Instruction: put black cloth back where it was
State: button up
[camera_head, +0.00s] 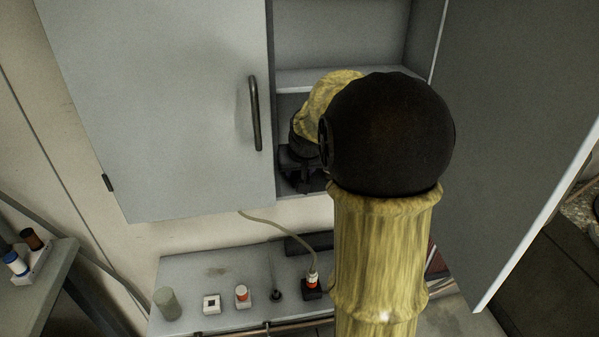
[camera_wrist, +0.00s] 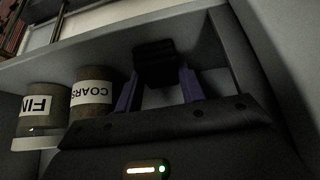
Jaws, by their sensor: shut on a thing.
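My gripper (camera_wrist: 158,78) is shut on the black cloth (camera_wrist: 154,60), a dark folded bundle between its two purple fingers in the wrist view. The cloth is inside the wall cabinet, close to a grey shelf board (camera_wrist: 95,42). I cannot tell whether the cloth touches the board. In the head view my gripper (camera_head: 303,176) is at the lower part of the open cabinet, partly hidden behind my arm. The cloth cannot be made out there.
Two labelled jars, "FIN" (camera_wrist: 42,105) and "COARS" (camera_wrist: 91,92), stand left of my gripper. The left cabinet door (camera_head: 170,100) is closed; the right door (camera_head: 510,110) stands open. A bench (camera_head: 215,270) below holds several small items and a cable.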

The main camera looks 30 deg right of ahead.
jog(key=shift+f, duration=0.2)
jog(key=o, duration=0.9)
jog(key=shift+w, duration=0.15)
jog(key=shift+o, duration=0.2)
jog(key=shift+a+r, duration=0.1)
jog(key=shift+a, duration=0.1)
jog(key=shift+s+d+r, duration=0.2)
jog(key=shift+s+r, duration=0.1)
jog(key=shift+r, duration=0.1)
jog(key=p+v, duration=0.1)
jog(key=v, duration=1)
jog(key=shift+r, duration=0.15)
jog(key=shift+s+a, duration=0.1)
